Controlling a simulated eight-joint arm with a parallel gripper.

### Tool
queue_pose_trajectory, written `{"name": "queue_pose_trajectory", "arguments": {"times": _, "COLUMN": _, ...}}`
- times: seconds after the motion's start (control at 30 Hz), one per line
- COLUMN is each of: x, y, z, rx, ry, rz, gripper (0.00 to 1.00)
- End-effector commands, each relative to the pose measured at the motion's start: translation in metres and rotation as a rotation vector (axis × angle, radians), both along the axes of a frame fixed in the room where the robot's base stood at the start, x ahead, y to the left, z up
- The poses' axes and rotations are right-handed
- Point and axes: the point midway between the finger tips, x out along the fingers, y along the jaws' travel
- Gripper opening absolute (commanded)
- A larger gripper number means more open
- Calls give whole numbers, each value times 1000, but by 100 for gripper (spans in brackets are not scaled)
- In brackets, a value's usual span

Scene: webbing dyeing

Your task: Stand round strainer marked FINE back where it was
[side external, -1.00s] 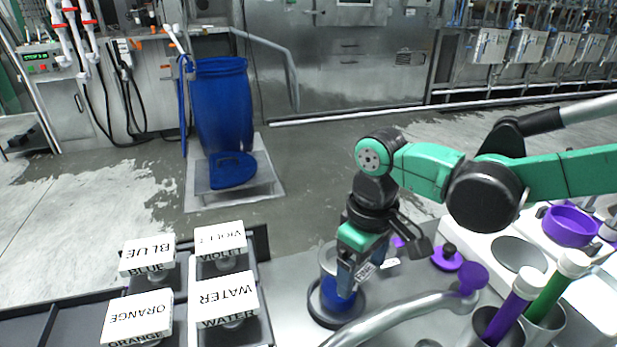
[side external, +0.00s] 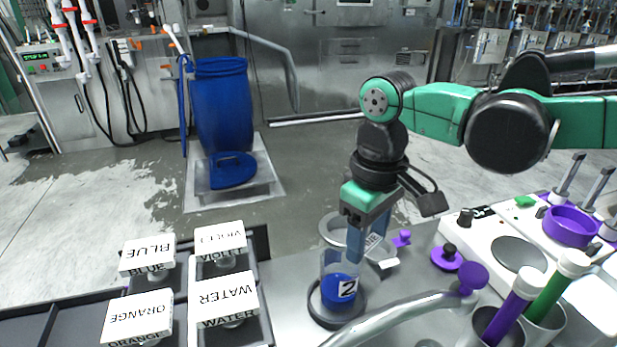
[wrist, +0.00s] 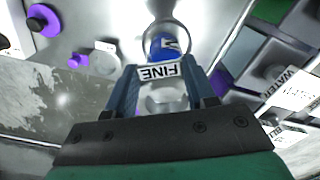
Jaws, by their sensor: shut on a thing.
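My gripper (side external: 366,240) is shut on the round strainer (side external: 323,237) by its handle end, which carries the white FINE label (wrist: 160,71). The strainer's ring sticks out to the left of the fingers in the side view, raised above the bench. In the wrist view, my gripper (wrist: 160,84) has the label between its fingers, and the ring overlaps a clear beaker of blue liquid. That beaker (side external: 341,288), marked 2, stands upright in a dark round base (side external: 335,317) below the strainer. Part of the strainer is hidden behind my fingers.
A curved metal pipe (side external: 400,312) with a purple knob runs in front of the beaker. A purple knobbed piece (side external: 446,258) lies to the right, near a white console with a purple bowl (side external: 570,227). Labelled lids, including WATER (side external: 228,298), stand to the left.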

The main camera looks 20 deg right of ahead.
Motion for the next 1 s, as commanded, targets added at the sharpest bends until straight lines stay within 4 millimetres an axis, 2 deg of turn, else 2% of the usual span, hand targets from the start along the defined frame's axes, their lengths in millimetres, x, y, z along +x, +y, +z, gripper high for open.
{"name": "queue_pose_trajectory", "arguments": {"times": 0.03, "x": 0, "y": 0, "z": 15, "rx": 0, "ry": 0, "rz": 0, "gripper": 0}}
{"name": "queue_pose_trajectory", "arguments": {"times": 0.2, "x": -1, "y": 0, "z": 64, "rx": 0, "ry": 0, "rz": 0, "gripper": 0}}
{"name": "queue_pose_trajectory", "arguments": {"times": 0.4, "x": 0, "y": 0, "z": 109, "rx": 0, "ry": 0, "rz": 0, "gripper": 0}}
{"name": "queue_pose_trajectory", "arguments": {"times": 0.5, "x": 0, "y": 0, "z": 124, "rx": 0, "ry": 0, "rz": 0, "gripper": 0}}
{"name": "queue_pose_trajectory", "arguments": {"times": 0.77, "x": 0, "y": -2, "z": 143, "rx": 0, "ry": 0, "rz": 20, "gripper": 0}}
{"name": "queue_pose_trajectory", "arguments": {"times": 0.87, "x": 2, "y": -7, "z": 142, "rx": 0, "ry": 0, "rz": 98, "gripper": 0}}
{"name": "queue_pose_trajectory", "arguments": {"times": 1.0, "x": 7, "y": -21, "z": 134, "rx": 0, "ry": 1, "rz": 332, "gripper": 0}}
